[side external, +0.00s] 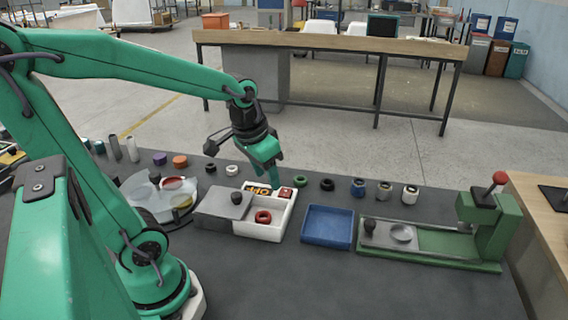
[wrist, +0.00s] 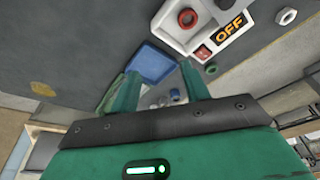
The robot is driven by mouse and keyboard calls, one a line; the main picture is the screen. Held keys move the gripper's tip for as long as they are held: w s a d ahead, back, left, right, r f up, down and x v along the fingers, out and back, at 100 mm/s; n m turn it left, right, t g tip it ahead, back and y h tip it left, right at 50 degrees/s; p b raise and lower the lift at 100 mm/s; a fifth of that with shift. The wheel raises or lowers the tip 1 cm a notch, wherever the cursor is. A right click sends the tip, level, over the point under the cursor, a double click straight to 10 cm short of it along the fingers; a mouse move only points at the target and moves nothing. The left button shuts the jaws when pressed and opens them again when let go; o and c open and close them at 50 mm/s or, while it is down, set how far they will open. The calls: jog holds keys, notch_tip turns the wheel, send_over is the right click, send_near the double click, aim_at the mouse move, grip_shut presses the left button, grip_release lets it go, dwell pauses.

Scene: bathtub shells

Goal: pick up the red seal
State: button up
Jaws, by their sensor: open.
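The red seal (side external: 263,216) is a small ring lying in the white box (side external: 258,237), which also holds an OFF label and a red switch (side external: 286,192). In the wrist view the red seal (wrist: 187,17) shows near the top edge, beyond the red switch (wrist: 202,53). My gripper (side external: 275,179) is open and empty above the back of the box, apart from the seal. In the wrist view my gripper (wrist: 159,68) has its fingers spread, with the blue tray (wrist: 150,64) seen between their tips.
A blue tray (side external: 328,227) stands to the right, then a green press (side external: 450,240) with a red knob. Several rings and small cylinders line the back. The mat's front is clear.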

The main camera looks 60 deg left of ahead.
aim_at(264, 215)
jog(key=w+a+f+g, duration=0.1)
jog(key=a+f, duration=0.1)
jog(key=f, duration=0.1)
jog(key=w+a+f+n+g, duration=0.1)
jog(key=a+f, duration=0.2)
jog(key=f, duration=0.1)
jog(key=w+a+f+g, duration=0.1)
jog(key=a+f, duration=0.2)
jog(key=shift+f+h, duration=0.3)
jog(key=shift+f, duration=1.35)
jog(key=shift+f, duration=0.1)
jog(key=shift+f, duration=2.45)
jog(key=shift+c, duration=0.5)
jog(key=c, duration=0.6)
jog(key=shift+r, duration=0.1)
